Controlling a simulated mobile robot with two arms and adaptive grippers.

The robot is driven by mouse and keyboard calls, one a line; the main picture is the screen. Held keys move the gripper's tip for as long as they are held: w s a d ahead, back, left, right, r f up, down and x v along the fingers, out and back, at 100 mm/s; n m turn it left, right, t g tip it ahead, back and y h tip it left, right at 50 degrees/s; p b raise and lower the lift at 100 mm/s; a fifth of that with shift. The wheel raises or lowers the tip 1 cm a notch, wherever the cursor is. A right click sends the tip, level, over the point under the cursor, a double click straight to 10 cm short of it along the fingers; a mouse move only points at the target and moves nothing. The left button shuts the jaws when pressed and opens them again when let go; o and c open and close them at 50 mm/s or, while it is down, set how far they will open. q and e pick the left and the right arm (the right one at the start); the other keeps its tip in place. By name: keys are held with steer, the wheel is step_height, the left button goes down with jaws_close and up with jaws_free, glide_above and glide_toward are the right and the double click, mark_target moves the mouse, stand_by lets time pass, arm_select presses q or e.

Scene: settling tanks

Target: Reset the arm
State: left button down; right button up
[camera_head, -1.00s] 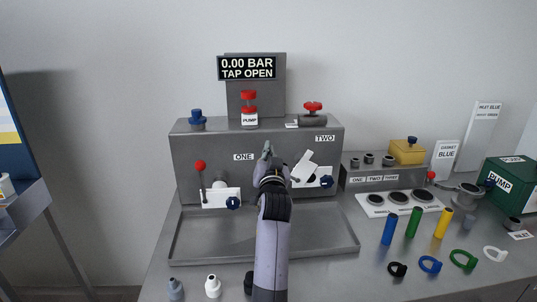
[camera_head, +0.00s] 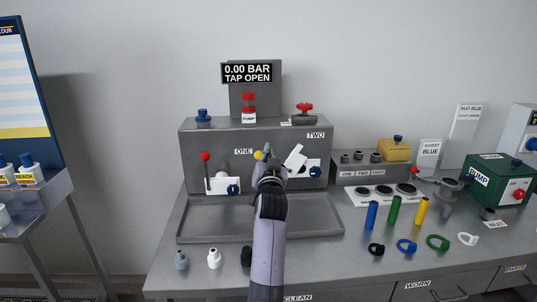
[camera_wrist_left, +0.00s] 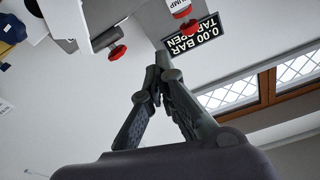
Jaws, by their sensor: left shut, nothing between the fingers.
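My left gripper (camera_head: 268,160) is in the middle of the head view, in front of the grey bench rig (camera_head: 225,140), with its arm rising from the bottom edge. In the left wrist view the fingers of my left gripper (camera_wrist_left: 162,62) meet at the tips, with nothing between them. The display reading 0.00 BAR TAP OPEN (camera_head: 247,72) stands above the rig. It also shows upside down in the left wrist view (camera_wrist_left: 194,38). My right gripper is in neither view.
A lever with a red knob (camera_head: 205,157) stands left of the gripper, and a tilted white plate (camera_head: 295,157) right of it. A grey tray (camera_head: 205,230) lies below.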

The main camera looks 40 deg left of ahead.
arm_select(q)
steer(key=s+d+f+m+g+h, duration=0.2)
steer(key=s+d+f+m+h, duration=0.3)
steer(key=d+f, duration=0.55)
steer(key=s+d+f+g+h, duration=0.2)
steer(key=s+d+f+h, duration=0.35)
steer(key=f, duration=0.75)
steer(key=s+d+f+m+g+h, duration=0.25)
steer(key=s+d+f, duration=0.25)
steer(key=s+d, duration=0.55)
steer(key=s+d+f+m+g+h, duration=0.1)
steer(key=s+d+f+g, duration=0.5)
steer(key=s, duration=0.8)
step_height(320, 180, down, 26)
steer(key=s+t, duration=0.1)
steer(key=s, duration=0.1)
steer(key=s+a+f+g, duration=0.1)
steer(key=s+a+f, duration=0.1)
steer(key=s+f, duration=1.3)
steer(key=shift+s, duration=0.35)
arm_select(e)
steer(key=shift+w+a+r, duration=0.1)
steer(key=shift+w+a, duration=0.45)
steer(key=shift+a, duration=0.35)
